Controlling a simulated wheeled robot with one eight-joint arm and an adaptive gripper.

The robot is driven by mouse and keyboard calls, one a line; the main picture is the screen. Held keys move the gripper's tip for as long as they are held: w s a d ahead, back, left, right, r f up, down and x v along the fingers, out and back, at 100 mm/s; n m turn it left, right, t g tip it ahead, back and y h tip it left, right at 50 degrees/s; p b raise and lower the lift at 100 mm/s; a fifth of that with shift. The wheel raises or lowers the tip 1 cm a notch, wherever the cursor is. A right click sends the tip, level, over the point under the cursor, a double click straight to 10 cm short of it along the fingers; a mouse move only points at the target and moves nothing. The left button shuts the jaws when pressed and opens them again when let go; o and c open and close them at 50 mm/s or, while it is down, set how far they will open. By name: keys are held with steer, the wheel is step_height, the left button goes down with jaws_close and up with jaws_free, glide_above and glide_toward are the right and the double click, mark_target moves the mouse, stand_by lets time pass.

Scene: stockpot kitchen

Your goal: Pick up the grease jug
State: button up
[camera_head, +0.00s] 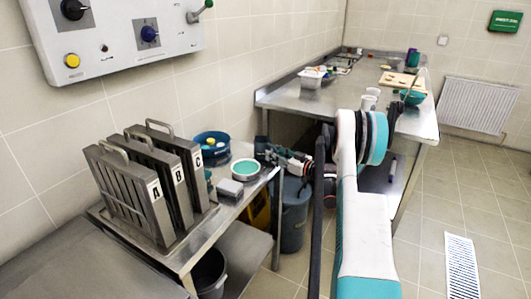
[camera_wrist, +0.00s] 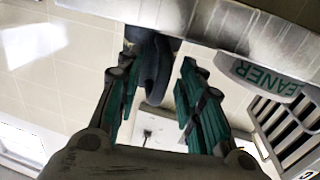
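A dark grey object, which looks like the grease jug (camera_head: 261,145), stands at the far right corner of the small metal table (camera_head: 223,205). No label on it is readable. In the wrist view, which is upside down, a dark rounded body (camera_wrist: 153,62) of the same look shows between and beyond the fingers. My gripper (camera_head: 274,156) reaches in from the right at the table corner, close to the jug. In the wrist view my gripper (camera_wrist: 158,75) is open, with teal-padded fingers apart. Whether they touch the jug is not clear.
A teal-lidded tub (camera_head: 245,169), grey block (camera_head: 231,189), blue pot (camera_head: 211,148) and lettered filter rack (camera_head: 157,185) share the table. A label ending "EANER" (camera_wrist: 265,76) shows beside the fingers. A blue bin (camera_head: 293,215) stands below; a long counter (camera_head: 300,98) lies behind.

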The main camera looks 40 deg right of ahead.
jaws_close()
steer(key=shift+r, duration=0.15)
